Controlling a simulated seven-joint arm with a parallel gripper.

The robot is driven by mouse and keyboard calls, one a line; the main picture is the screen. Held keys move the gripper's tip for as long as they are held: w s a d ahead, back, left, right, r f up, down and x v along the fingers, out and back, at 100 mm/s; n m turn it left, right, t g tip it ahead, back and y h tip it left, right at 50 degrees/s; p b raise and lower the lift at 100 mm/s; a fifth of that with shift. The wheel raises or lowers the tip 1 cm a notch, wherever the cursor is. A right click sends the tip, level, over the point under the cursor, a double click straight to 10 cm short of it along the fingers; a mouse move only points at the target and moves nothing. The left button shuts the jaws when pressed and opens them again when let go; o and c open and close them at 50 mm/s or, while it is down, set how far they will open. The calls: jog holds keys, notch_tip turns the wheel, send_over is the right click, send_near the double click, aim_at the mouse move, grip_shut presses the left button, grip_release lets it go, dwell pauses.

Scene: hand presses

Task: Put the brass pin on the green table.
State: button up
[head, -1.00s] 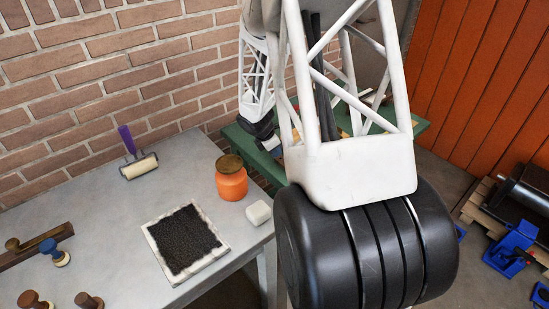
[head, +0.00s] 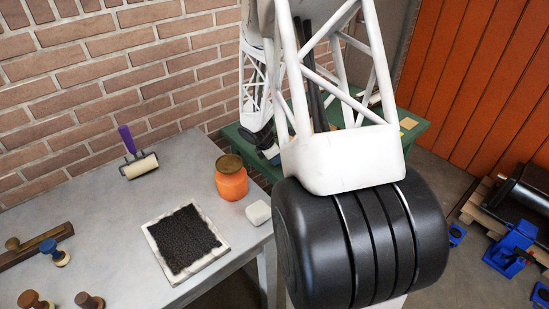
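The green table (head: 413,138) stands behind the grey table, largely hidden by my arm. My gripper (head: 267,142) shows as a small dark shape over the left part of the green table. Its fingers are too small and too covered to tell whether they are open or shut. I cannot make out the brass pin; it may be hidden behind my arm or in my gripper.
The grey table (head: 100,205) holds an orange jar (head: 231,184), a white block (head: 258,212), a black inked slab (head: 185,240), a roller (head: 139,166) and wooden-handled tools at left. Blue clamps (head: 512,248) and a pallet lie at right.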

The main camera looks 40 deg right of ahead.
jog(key=shift+o, duration=1.4)
jog(key=shift+r, duration=0.15)
jog(key=v, duration=1.2)
